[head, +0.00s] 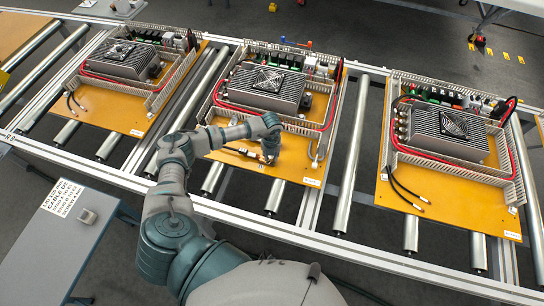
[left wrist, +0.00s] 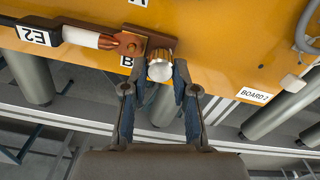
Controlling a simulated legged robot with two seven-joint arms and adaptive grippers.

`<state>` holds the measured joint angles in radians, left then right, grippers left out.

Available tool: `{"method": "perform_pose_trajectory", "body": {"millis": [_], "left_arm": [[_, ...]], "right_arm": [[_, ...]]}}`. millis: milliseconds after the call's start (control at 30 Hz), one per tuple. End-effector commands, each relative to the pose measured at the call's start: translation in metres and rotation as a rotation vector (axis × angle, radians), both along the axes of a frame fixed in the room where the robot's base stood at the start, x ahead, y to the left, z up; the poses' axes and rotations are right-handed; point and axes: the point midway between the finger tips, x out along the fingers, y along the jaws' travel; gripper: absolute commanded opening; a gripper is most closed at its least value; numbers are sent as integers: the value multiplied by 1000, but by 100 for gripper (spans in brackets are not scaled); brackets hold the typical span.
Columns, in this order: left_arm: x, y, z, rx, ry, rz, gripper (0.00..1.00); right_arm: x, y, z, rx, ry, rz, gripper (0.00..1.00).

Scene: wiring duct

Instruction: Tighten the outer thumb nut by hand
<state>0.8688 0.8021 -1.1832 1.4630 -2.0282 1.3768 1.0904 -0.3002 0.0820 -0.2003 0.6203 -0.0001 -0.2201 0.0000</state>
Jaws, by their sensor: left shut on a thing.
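The silver outer thumb nut (left wrist: 160,66) sits on a copper bar (left wrist: 157,44) near the front edge of the orange middle board (left wrist: 230,50). A cable (left wrist: 80,37) labelled E2 ends in a copper lug (left wrist: 129,42) on that bar, left of the nut in the left wrist view. My left gripper (left wrist: 157,80) has its two blue-grey fingers on either side of the nut and is shut on it. In the head view my left gripper (head: 270,156) reaches down to the front of the middle board and hides the nut. My right gripper is not in view.
The middle board carries a grey finned unit with a fan (head: 267,87) behind my gripper. Similar boards stand left (head: 120,112) and right (head: 450,190) on the roller conveyor (head: 346,150). A grey side table (head: 60,240) with a sign stands at the lower left.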

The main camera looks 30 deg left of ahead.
Motion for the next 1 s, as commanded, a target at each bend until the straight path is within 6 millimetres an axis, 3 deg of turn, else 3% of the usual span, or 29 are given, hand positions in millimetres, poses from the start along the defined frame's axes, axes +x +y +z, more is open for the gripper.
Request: {"method": "perform_pose_trajectory", "body": {"millis": [600,1000], "left_arm": [[6,4,4,7,-15,-577,0],[6,5,4,8,-15,-957,0]], "right_arm": [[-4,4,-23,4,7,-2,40],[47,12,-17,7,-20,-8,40]]}}
